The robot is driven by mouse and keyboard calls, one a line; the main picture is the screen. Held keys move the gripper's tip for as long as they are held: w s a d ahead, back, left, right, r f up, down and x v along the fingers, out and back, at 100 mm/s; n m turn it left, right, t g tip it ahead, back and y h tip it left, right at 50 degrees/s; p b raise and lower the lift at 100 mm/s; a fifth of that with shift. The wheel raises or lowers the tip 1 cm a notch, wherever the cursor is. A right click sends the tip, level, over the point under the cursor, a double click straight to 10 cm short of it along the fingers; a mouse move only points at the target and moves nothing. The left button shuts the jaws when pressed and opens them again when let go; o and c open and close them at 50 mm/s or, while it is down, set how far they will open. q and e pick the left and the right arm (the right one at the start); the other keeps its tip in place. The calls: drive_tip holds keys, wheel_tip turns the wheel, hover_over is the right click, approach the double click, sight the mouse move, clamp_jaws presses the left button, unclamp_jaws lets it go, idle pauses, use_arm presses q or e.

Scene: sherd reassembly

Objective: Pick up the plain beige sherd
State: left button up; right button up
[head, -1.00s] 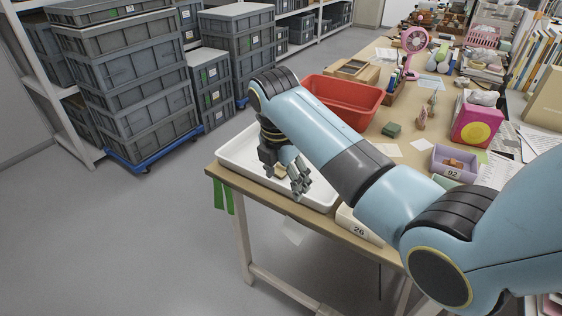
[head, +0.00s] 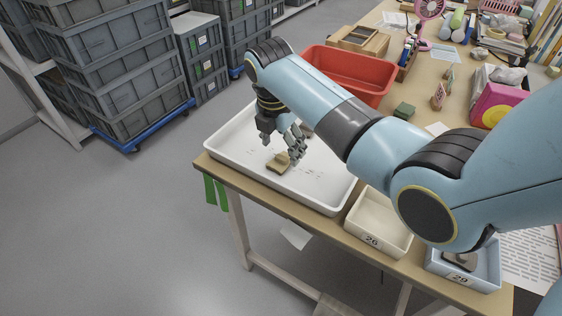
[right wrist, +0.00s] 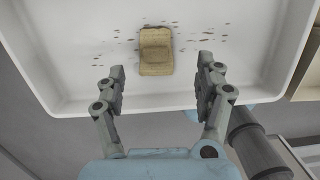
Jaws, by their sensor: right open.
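The plain beige sherd (head: 279,162) lies in the white tray (head: 225,150) at the table's near left corner. In the right wrist view the sherd (right wrist: 156,52) sits on the tray floor with small dark specks around it. My right gripper (head: 284,150) is over the tray, close to the sherd. In the right wrist view its two fingers (right wrist: 160,80) are spread apart, with the sherd just beyond the fingertips and centred between them. Nothing is between the fingers. My left gripper is not in view.
A red bin (head: 350,72) stands behind the tray. A cream box labelled 26 (head: 372,240) and a blue box labelled 29 (head: 478,282) line the front edge. A green block (head: 404,110) lies right of the bin. My right arm spans the tray's right side.

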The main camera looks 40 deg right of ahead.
sight(281, 158)
drive_tip(key=f, duration=0.2)
drive_tip(key=f+b, duration=0.1)
drive_tip(key=f, duration=0.1)
drive_tip(key=shift+w+d, duration=0.25)
drive_tip(key=shift+w, duration=0.1)
drive_tip(key=shift+f, duration=0.4)
drive_tip(key=shift+c, duration=0.2)
drive_tip(key=c, duration=1.1)
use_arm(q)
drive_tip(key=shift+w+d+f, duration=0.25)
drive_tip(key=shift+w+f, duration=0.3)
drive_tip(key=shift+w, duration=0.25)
use_arm(e)
drive_tip(key=shift+r, duration=0.1)
drive_tip(key=shift+c, duration=0.7)
drive_tip(key=shift+r, duration=0.1)
